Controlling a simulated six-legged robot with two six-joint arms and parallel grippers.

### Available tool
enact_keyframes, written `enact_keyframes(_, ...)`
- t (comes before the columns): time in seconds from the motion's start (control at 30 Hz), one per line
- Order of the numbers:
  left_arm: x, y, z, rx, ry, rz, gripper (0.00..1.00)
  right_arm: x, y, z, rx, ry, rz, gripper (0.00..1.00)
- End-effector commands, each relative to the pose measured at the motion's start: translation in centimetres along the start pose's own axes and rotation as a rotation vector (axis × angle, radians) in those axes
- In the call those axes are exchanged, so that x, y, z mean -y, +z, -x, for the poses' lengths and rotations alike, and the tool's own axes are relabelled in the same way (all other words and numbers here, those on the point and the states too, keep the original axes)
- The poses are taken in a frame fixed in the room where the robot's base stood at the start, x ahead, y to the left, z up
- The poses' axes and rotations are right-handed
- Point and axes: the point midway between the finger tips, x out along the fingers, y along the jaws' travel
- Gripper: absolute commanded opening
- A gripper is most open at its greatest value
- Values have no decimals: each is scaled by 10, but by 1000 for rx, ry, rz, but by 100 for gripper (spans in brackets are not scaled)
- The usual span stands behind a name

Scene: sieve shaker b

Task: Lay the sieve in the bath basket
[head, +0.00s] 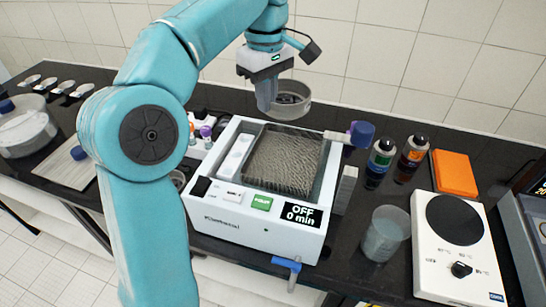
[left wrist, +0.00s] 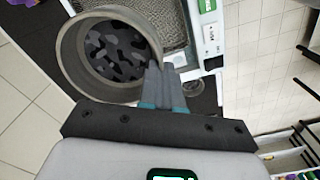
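The sieve (head: 292,98) is a round grey metal ring, held in the air over the back edge of the white bath (head: 215,215). My left gripper (head: 266,104) points down and is shut on the sieve's wall at its left side. In the left wrist view the sieve (left wrist: 110,52) shows its open top and a dark patchy floor, with my fingers (left wrist: 160,78) close together at its rim. The bath basket (head: 280,160) is a grey mesh-like area inside the bath, below and in front of the sieve; nothing lies on it. My right gripper is not in view.
The bath panel reads OFF, 0 min. A blue-ended part (head: 361,133) sticks out at the bath's back right. Two dark bottles (head: 381,158), a beaker (head: 385,235), a hotplate (head: 455,245) and an orange block (head: 455,173) stand to the right. A tiled wall rises behind the bench.

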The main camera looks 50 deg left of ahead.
Motion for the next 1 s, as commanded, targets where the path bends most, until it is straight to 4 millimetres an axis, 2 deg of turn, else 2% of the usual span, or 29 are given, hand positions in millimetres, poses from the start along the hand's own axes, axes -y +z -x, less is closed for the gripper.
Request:
enact_keyframes(0.03, 2, 1, -22, 1, -5, 0, 0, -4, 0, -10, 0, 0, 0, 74)
enact_keyframes(0.2, 2, 1, -69, 1, -5, 0, 0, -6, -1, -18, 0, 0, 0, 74)
enact_keyframes(0.33, 2, 0, -99, 0, -3, 1, 0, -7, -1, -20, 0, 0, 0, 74)
enact_keyframes(0.57, 0, -1, -124, 0, -3, 0, 0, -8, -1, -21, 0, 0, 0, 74)
enact_keyframes(0.73, 0, -2, -151, 1, -5, 1, 0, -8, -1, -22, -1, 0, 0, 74)
enact_keyframes(1.0, -2, -2, -157, 0, -1, 0, 0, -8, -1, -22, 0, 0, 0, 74)
